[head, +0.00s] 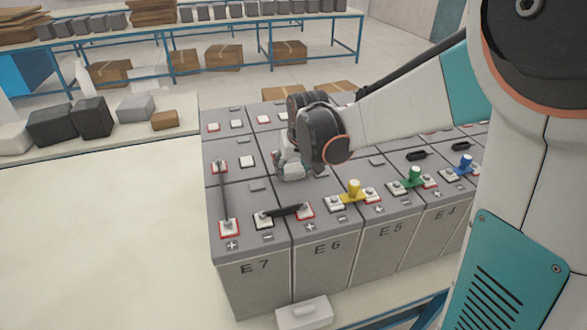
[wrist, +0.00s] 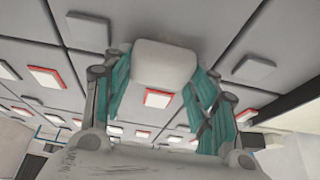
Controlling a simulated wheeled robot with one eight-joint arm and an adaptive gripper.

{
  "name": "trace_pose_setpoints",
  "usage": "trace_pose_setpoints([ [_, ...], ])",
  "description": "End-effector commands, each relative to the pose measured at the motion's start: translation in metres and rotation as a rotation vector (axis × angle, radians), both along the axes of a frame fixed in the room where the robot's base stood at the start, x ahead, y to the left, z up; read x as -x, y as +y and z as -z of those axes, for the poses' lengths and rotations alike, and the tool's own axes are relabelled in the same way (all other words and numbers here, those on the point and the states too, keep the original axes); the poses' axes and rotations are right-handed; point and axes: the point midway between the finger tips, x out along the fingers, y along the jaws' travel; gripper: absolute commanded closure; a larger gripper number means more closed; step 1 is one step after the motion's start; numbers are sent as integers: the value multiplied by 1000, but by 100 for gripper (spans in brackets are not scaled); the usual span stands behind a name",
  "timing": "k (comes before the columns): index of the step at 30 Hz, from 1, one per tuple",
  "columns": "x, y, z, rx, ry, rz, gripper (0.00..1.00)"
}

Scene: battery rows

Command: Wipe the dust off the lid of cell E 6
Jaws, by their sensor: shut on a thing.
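Cell E 6 (head: 326,243) stands in the front row between E 7 and E 5, its name on its front face. My gripper (head: 291,172) is over the back part of its grey lid and hides some of it. In the wrist view my gripper (wrist: 163,80) has its teal fingers shut on a pale rounded block (wrist: 165,62). The block is close to the grey lids; I cannot tell whether it touches one. I cannot make out dust on the lid.
A black bar (head: 285,211) links E 7 and E 6. A yellow-capped connector (head: 354,188) bridges E 6 and E 5; a green-capped one (head: 411,177) stands further right. A white block (head: 304,313) lies before the cells. The pale bench (head: 100,230) at left is clear.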

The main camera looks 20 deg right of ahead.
Motion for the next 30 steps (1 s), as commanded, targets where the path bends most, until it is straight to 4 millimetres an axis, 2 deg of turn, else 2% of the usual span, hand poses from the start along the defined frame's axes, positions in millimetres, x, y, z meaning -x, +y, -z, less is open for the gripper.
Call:
trace_pose_setpoints([
  [3, -5, 0, 0, 0, -7, 0, 77],
  [8, -3, 0, -1, 0, -9, 0, 77],
  [22, 35, 0, 2, 0, -3, 0, 77],
  [30, 38, 0, 3, 0, 0, 0, 76],
])
